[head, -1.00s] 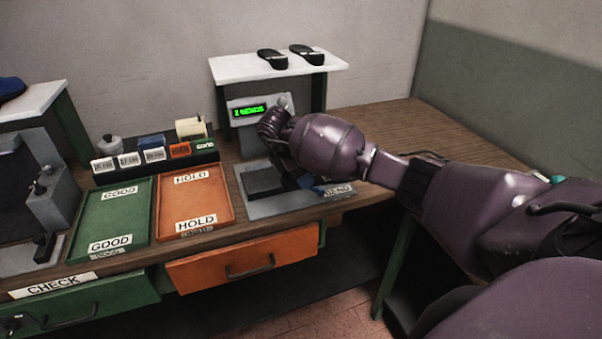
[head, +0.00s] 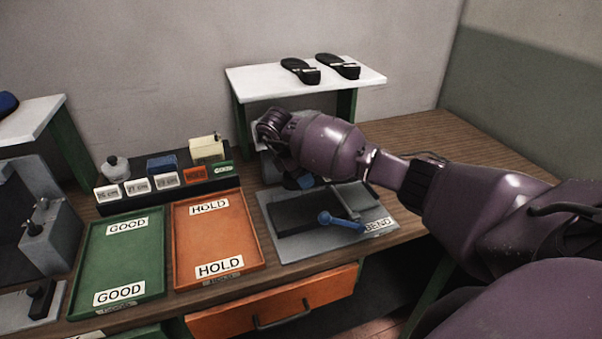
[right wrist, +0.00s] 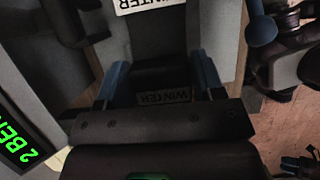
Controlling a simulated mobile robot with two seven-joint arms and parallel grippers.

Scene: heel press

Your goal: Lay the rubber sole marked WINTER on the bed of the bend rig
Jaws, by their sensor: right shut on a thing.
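My right gripper (head: 300,183) hangs over the back part of the bend rig (head: 290,243), in front of its display. In the right wrist view its blue fingers (right wrist: 160,85) are shut on a dark sole (right wrist: 152,60) with a WINTER label between them. A second WINTER label (right wrist: 148,4) shows inverted at the top edge; I cannot tell what it is on. The rig's bed (head: 295,217) is dark. The wrist and fingers hide the sole in the head view, and I cannot tell if it touches the bed. My left gripper is out of view.
A blue-knobbed lever (head: 342,221) lies across the rig's front right. A white shelf (head: 262,84) with two dark soles (head: 318,68) stands behind. A green GOOD tray (head: 122,260) and an orange HOLD tray (head: 213,240) are left and empty. The bench is clear on the right.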

